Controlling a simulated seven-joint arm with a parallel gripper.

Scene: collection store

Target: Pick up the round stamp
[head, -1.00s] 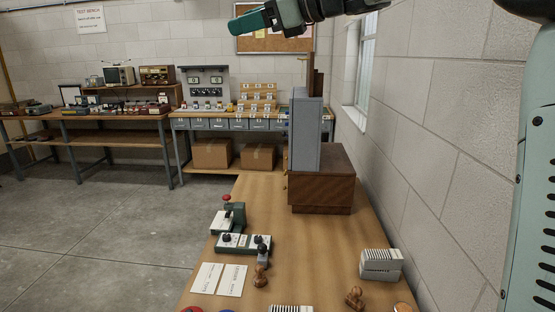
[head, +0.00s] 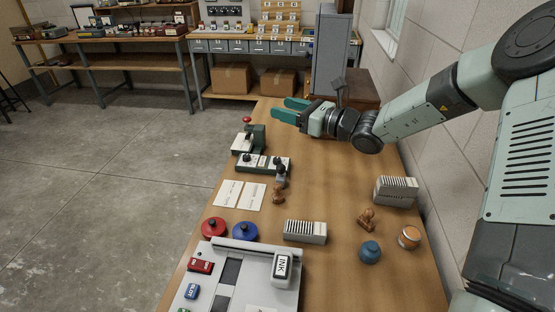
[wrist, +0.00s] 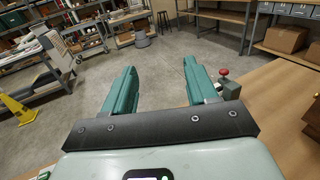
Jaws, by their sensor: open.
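Two small brown wooden stamps with knobbed handles stand on the wooden bench in the head view. One stamp (head: 278,194) is near the white cards, and the other stamp (head: 367,219) is farther right. Their bases are too small to tell which is round. A dark-knobbed item (head: 281,174) stands just behind the left stamp. My gripper (head: 284,109) is open and empty, with its teal fingers pointing left above the far part of the bench, well away from both stamps. The wrist view also shows the open jaws (wrist: 160,70) with nothing between them; no stamp shows there.
Ribbed pale boxes (head: 305,231) (head: 396,190), a blue jar (head: 370,252), an orange-rimmed round item (head: 409,237), and red (head: 214,228) and blue (head: 245,232) round pads surround the stamps.

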